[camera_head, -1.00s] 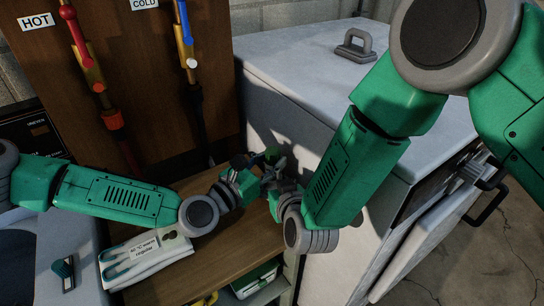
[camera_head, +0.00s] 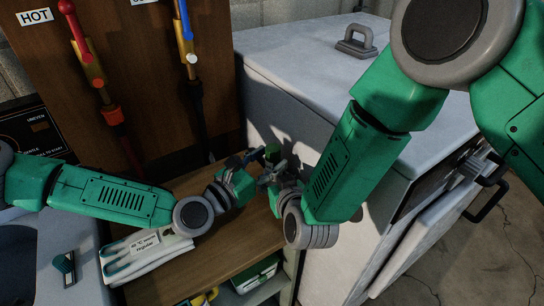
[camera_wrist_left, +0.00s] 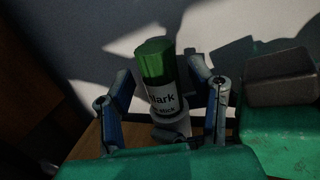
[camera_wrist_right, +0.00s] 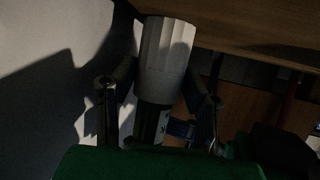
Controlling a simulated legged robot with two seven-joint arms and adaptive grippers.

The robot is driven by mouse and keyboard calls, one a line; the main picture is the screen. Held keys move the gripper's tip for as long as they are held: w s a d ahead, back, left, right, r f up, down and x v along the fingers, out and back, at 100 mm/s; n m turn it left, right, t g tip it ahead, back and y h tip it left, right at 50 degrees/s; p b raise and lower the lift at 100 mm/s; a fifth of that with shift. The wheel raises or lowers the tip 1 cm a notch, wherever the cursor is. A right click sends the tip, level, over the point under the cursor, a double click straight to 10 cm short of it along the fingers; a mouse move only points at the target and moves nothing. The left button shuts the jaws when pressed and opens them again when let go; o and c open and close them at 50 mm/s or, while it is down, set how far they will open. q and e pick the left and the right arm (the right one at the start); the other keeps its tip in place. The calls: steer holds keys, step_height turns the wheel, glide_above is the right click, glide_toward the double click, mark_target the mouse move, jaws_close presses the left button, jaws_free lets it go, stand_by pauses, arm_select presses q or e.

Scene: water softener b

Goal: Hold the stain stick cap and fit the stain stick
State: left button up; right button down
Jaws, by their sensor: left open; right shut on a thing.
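The stain stick shows in the left wrist view as a ribbed green top (camera_wrist_left: 155,62) above a printed label, with a white collar below. Its green top (camera_head: 272,153) shows between my grippers in the head view. In the right wrist view a white ribbed cap (camera_wrist_right: 166,60) sits against the dark, labelled body of the stick. My right gripper (camera_wrist_right: 158,85) is shut on this cap. My left gripper (camera_wrist_left: 160,75) is open, its fingers apart on either side of the stick. The seat between cap and stick is too dark to judge.
A wooden shelf (camera_head: 235,250) lies below my grippers. Gloves with a label (camera_head: 147,252) lie on it at the left. A white cabinet (camera_head: 290,60) stands close behind and right. Pipes with red and blue handles (camera_head: 182,25) run down the wooden panel.

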arm_select(q)
steer(key=v, duration=1)
steer(key=shift+s+a, duration=0.25)
steer(key=shift+a, duration=0.05)
arm_select(e)
steer(key=c, duration=0.8)
jaws_free()
steer(key=shift+c, duration=0.2)
